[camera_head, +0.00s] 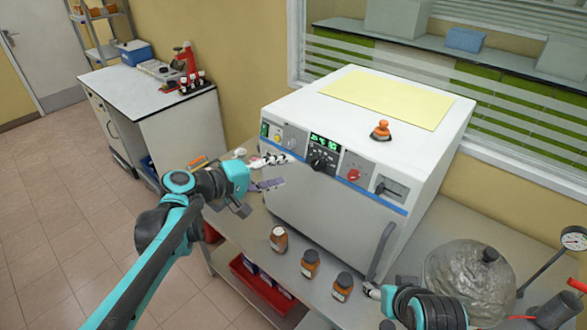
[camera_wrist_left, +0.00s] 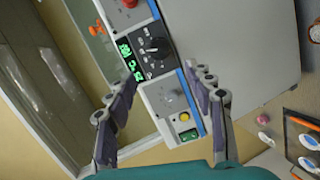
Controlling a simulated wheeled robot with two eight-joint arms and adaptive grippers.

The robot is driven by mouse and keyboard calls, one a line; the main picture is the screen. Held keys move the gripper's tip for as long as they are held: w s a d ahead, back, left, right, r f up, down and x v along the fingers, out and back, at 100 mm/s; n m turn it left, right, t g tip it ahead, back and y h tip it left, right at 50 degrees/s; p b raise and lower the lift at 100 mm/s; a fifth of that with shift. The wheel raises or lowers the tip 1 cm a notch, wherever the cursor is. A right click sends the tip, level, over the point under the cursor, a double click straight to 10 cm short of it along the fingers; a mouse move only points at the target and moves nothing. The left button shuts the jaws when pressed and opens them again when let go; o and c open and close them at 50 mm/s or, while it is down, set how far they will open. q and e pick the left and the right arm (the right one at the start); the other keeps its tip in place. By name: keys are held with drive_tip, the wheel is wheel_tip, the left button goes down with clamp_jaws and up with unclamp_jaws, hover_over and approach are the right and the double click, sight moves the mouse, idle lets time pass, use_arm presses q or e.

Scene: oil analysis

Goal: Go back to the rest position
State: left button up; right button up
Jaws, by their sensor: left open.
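My left gripper (camera_head: 270,172) is open and empty in front of the left part of the white oven's control panel (camera_head: 330,160). In the left wrist view its two fingers (camera_wrist_left: 163,78) stand wide apart, with the panel's green display and black knob beyond them. My right arm enters at the lower right of the head view. Part of my right gripper (camera_head: 373,290) shows at the lower end of the oven's grey handle (camera_head: 381,252); its fingers are too hidden to tell their state. The oven door looks closed.
Brown bottles (camera_head: 310,263) stand on the bench before the oven. A red tray (camera_head: 262,285) lies on the shelf below. An orange-topped object (camera_head: 380,130) sits on the oven. A round silvery vessel (camera_head: 470,280) and a gauge (camera_head: 573,238) are at the right. Floor is clear at left.

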use_arm(q)
drive_tip(key=shift+s+a+r, duration=0.15)
drive_tip(key=shift+s+a, duration=0.2)
drive_tip(key=s+a+f+m+g+y+b, duration=0.15)
drive_tip(key=s+f+m+y+b, duration=0.35)
drive_tip(key=s+f, duration=0.85)
drive_tip(key=s+a+f+m+y+b, duration=0.1)
drive_tip(key=s+a+f+y+b, duration=0.1)
drive_tip(key=s+a+f+y, duration=0.4)
wheel_tip(320, 180, down, 2)
drive_tip(key=shift+s+a+f+m+g, duration=0.2)
drive_tip(key=shift+s+a+m+g, duration=0.25)
drive_tip(key=shift+s+a, duration=0.2)
drive_tip(key=shift+d, duration=0.1)
